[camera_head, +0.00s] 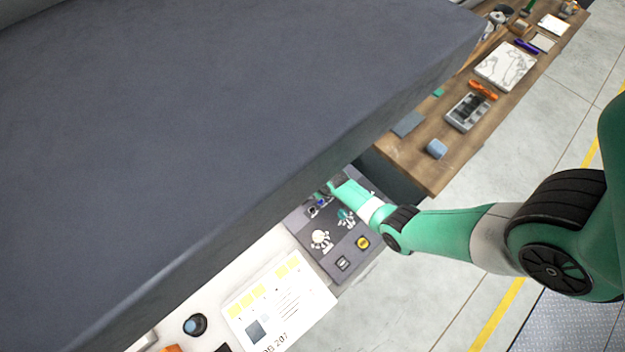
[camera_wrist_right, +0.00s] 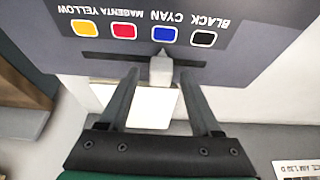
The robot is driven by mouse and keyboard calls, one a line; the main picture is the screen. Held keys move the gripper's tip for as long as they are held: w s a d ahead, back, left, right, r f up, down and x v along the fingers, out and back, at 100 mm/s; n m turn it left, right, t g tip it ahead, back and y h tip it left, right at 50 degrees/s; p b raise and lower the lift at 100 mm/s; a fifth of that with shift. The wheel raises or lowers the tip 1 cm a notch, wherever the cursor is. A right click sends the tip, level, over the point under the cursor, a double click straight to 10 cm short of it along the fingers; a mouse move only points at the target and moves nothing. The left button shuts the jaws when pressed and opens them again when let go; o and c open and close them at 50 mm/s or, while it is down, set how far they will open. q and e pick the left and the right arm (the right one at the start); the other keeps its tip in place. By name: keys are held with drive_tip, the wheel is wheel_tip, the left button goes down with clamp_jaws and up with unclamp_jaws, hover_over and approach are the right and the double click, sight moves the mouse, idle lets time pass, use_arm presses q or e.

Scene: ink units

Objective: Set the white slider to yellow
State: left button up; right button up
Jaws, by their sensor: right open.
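In the right wrist view the white slider (camera_wrist_right: 160,69) sits in a dark slot on a grey panel (camera_wrist_right: 250,25). The slider is in line with the blue CYAN square (camera_wrist_right: 164,34). The yellow YELLOW square (camera_wrist_right: 86,28) is at the slot's left end in this upside-down view, with magenta between. My right gripper (camera_wrist_right: 160,76) is open, with one finger on each side of the slider and gaps showing. In the head view my right gripper (camera_head: 328,188) is at the far part of the dark panel (camera_head: 313,257); the slider cannot be made out there. My left gripper is out of view.
A large dark grey block (camera_head: 200,120) fills the upper left of the head view and hides what lies behind it. A yellow button (camera_head: 362,242) and white knob (camera_head: 321,240) are on the panel. A wooden bench (camera_head: 420,165) with several items stands beyond.

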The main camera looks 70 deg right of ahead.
clamp_jaws()
idle(1.4)
